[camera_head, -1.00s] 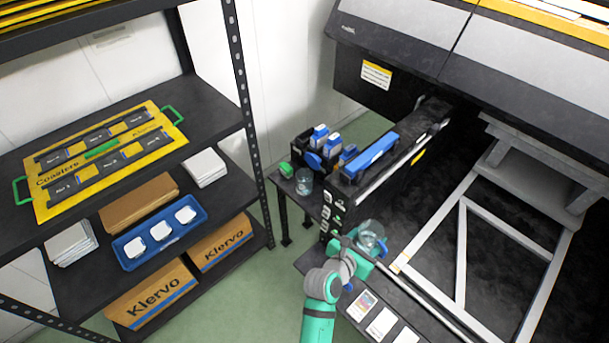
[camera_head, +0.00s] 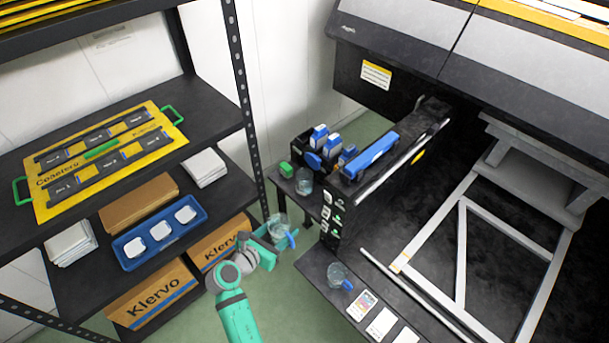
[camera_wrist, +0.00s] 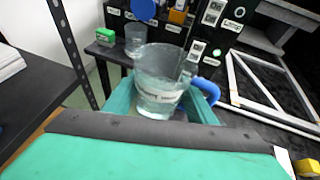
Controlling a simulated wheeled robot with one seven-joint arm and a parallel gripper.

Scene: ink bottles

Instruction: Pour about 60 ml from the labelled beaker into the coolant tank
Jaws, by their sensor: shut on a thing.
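My gripper (camera_head: 272,240) is shut on a clear beaker (camera_head: 279,222) with a blue handle, held in the air between the shelf rack and the machine. In the wrist view the beaker (camera_wrist: 158,72) stands roughly upright between the green fingers. It has clear liquid low inside and a pale label band, too blurred to read. A second clear beaker (camera_head: 336,272) with a blue handle stands on the dark front ledge. A clear glass vessel (camera_head: 304,182) stands on the small side table. I cannot tell which thing is the coolant tank.
The side table (camera_head: 312,202) also bears a green box (camera_head: 285,169) and a dark holder with blue-capped items. The machine (camera_head: 400,170) fills the right. Cards (camera_head: 381,322) lie on the front ledge. The shelf rack (camera_head: 236,65) is close on the left, with a blue tray (camera_head: 128,260).

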